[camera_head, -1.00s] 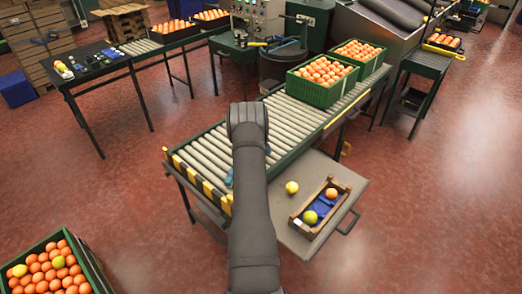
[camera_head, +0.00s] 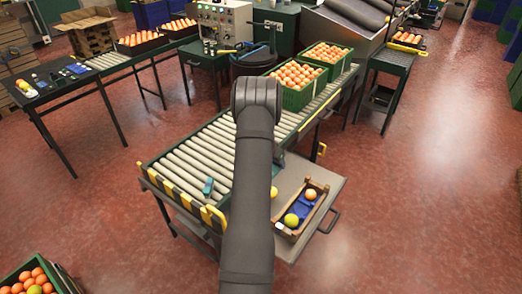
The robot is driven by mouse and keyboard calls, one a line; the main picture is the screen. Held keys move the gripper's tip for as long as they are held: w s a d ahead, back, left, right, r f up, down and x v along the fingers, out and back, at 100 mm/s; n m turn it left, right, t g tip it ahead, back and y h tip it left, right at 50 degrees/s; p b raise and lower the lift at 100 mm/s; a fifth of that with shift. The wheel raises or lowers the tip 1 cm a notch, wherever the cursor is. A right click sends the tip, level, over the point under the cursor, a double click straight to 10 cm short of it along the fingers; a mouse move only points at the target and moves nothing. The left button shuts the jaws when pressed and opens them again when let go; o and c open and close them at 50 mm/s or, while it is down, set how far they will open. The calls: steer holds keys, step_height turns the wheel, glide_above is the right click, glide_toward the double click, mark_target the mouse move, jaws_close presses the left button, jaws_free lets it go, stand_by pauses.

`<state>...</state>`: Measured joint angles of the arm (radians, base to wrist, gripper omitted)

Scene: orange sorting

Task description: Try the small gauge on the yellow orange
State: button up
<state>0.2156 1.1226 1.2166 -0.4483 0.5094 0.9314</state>
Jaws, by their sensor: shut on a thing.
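A yellow orange (camera_head: 274,192) lies on the grey side board (camera_head: 291,178), left of the small wooden crate. In the crate (camera_head: 322,199), a yellow-green fruit (camera_head: 291,220) and an orange one (camera_head: 310,194) lie at a blue insert. My arm rises from the bottom edge and bends over the roller conveyor. My gripper's fingers are hidden behind it, so I cannot see what they hold. I cannot make out the small gauge. Several small tools (camera_head: 75,69) lie on the far-left table, too small to tell apart.
The roller conveyor (camera_head: 190,160) has a yellow-and-black front edge and a small blue object (camera_head: 208,187) on it. Green crates of oranges (camera_head: 298,97) stand at its far end. Another green crate (camera_head: 62,277) is at the lower left. The red floor at right is clear.

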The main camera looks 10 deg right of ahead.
steer(key=shift+s+d+f, duration=0.4)
steer(key=shift+s, duration=0.2)
steer(key=shift+s+d+f, duration=0.35)
steer(key=shift+s+f, duration=0.05)
steer(key=shift+s, duration=0.15)
steer(key=shift+s+d+f, duration=0.1)
steer(key=shift+f, duration=2.65)
steer(key=shift+f, duration=1.45)
stand_by(1.2)
steer(key=shift+r, duration=1.3)
